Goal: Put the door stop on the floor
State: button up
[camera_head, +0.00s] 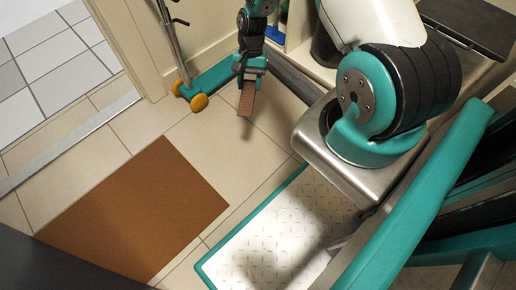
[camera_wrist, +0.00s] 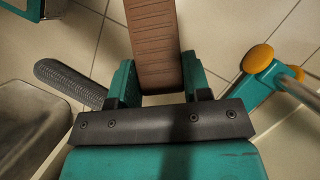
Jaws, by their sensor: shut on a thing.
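The door stop (camera_head: 246,101) is a brown, ribbed wedge. My gripper (camera_head: 251,72) is shut on one end of it and holds it pointing down over the tiled floor (camera_head: 200,137), near the cubby wall. In the wrist view the door stop (camera_wrist: 154,40) sits between the two teal fingers of my gripper (camera_wrist: 160,82) and runs out past the top edge. A shadow lies on the tiles below it in the head view. I cannot tell how far its lower end is above the floor.
A teal scooter (camera_head: 214,80) with orange wheels stands just left of my gripper; it also shows in the wrist view (camera_wrist: 258,80). A brown mat (camera_head: 135,210) lies at the lower left. Bare tiles lie between the mat and my gripper. A doorway threshold (camera_head: 70,145) is at far left.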

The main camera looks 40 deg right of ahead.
jog(key=s+d+f+m+t+y+b, duration=0.1)
jog(key=s+d+f+m+t+b, duration=0.15)
jog(key=s+f+m, duration=0.4)
jog(key=b, duration=0.9)
send_over(261, 140)
jog(key=d, duration=0.2)
jog(key=shift+m, duration=0.35)
jog(key=f, duration=1.5)
jog(key=shift+a+f, duration=0.25)
notch_tip(261, 140, down, 5)
jog(key=b, duration=0.3)
jog(key=shift+r, duration=0.15)
jog(key=o, duration=0.9)
jog(key=shift+o, duration=0.2)
